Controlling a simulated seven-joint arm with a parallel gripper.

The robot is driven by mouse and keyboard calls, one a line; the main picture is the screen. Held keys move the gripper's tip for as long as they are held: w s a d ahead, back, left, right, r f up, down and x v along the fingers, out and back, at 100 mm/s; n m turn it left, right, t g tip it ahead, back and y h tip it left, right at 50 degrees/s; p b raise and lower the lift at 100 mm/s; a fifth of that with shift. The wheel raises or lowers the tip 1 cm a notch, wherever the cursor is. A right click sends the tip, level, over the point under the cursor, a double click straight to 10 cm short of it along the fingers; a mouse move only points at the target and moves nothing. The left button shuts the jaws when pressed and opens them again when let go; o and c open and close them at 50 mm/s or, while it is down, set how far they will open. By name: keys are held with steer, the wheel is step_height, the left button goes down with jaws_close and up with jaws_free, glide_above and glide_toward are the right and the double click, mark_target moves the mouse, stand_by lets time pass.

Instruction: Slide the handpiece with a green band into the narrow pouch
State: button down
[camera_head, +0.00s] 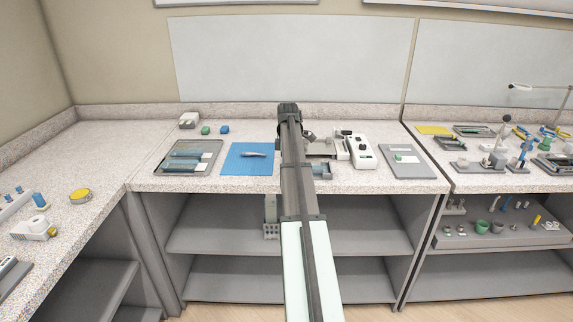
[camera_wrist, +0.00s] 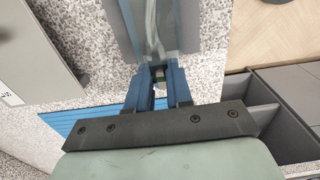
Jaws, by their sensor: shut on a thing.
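In the wrist view my gripper (camera_wrist: 160,90) has its two blue fingers closed together on a small dark piece with a hint of green (camera_wrist: 160,74), seemingly the handpiece; most of it is hidden by the fingers. Just beyond the fingertips lies a clear, bluish pouch (camera_wrist: 150,28) on a grey flat holder, with pale streaks inside. I cannot tell whether the held piece is in the pouch mouth. In the head view my arm covers the gripper. The grey-blue holder (camera_head: 321,171) partly shows right of the arm.
A tray (camera_head: 163,168) of pouches stands left. A white device (camera_head: 361,152) and a grey board (camera_head: 424,171) stand right. The counter's front edge is close, with shelves below.

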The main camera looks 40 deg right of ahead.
steer(key=c, duration=0.9)
jaws_free()
steer(key=shift+c, duration=0.2)
steer(key=shift+r, duration=0.1)
steer(key=shift+r, duration=3.4)
